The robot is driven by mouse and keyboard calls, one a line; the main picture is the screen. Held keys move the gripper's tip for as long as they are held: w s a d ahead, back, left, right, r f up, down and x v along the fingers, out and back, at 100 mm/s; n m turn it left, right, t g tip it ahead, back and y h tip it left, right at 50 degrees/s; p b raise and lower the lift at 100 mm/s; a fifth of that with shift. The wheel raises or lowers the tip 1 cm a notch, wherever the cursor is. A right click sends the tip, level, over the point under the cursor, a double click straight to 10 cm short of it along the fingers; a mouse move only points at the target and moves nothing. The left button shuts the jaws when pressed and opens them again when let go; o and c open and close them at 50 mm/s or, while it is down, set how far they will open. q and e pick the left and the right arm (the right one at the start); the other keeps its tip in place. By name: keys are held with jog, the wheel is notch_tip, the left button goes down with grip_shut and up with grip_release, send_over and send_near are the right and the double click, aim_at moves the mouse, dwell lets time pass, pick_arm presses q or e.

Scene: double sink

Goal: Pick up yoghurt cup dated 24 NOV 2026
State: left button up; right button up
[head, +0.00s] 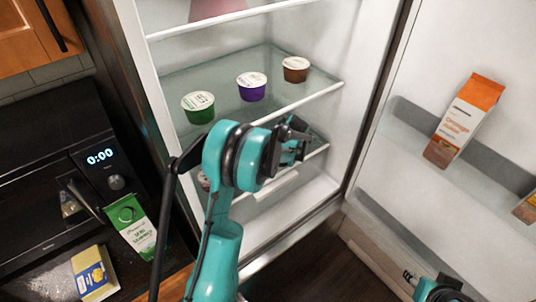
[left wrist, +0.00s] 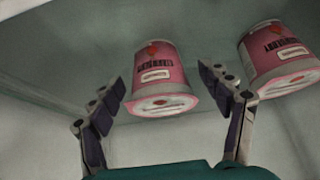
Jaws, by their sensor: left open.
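My left gripper (head: 292,142) reaches into the open fridge, below the upper glass shelf. In the left wrist view it (left wrist: 162,84) is open, with one finger on each side of a pink yoghurt cup (left wrist: 155,70). Clear gaps show between cup and fingers. A second pink cup (left wrist: 278,60) is to its right, outside the fingers. Both cups carry a label and a date panel too small to read. In the head view, green (head: 198,112), purple (head: 252,92) and brown (head: 296,74) cups stand on the upper shelf. My right gripper (head: 425,282) is only partly visible at the lower edge.
The glass shelf (head: 225,92) is above my left gripper. The fridge door stands open at right, with an orange carton (head: 465,122) in its rack. At left are an appliance (head: 98,170), a green carton (head: 135,228) and a yellow box (head: 94,275).

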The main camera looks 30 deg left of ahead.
pick_arm(q)
jog(key=shift+a+f, duration=0.15)
jog(key=shift+f, duration=0.1)
jog(key=shift+r, duration=0.1)
jog(key=shift+c, duration=0.5)
jog(key=c, duration=1.3)
jog(key=shift+r, duration=0.15)
